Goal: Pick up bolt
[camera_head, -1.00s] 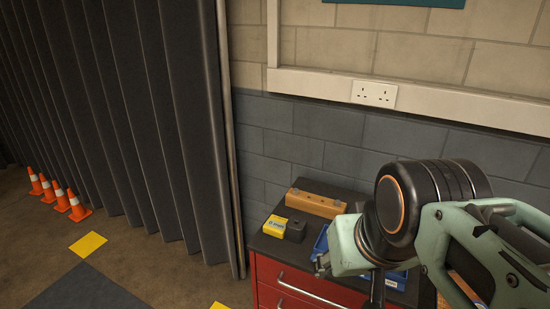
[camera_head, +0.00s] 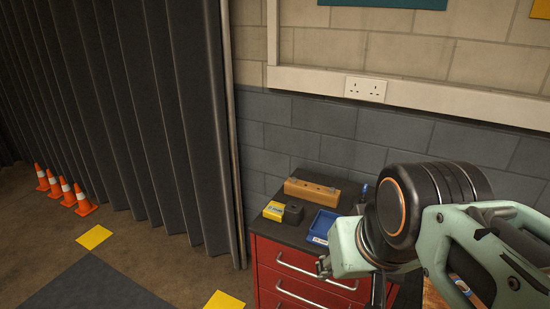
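My gripper (camera_head: 326,265) is only partly in view, below and in front of my arm. Its fingers are too hidden and small to tell open from shut. It hangs in front of the red drawer cabinet (camera_head: 272,268), near the top's front edge in the picture. A blue tray (camera_head: 320,225) lies on the dark cabinet top, partly behind my arm. I cannot make out a bolt for certain. Much of the right part of the top is hidden by my arm.
On the top are a wooden block (camera_head: 312,191), a yellow box (camera_head: 274,211) and a small dark block (camera_head: 293,214). A brick wall (camera_head: 330,150) stands behind. A dark curtain (camera_head: 170,120) is at left, with orange cones (camera_head: 67,192) on the floor.

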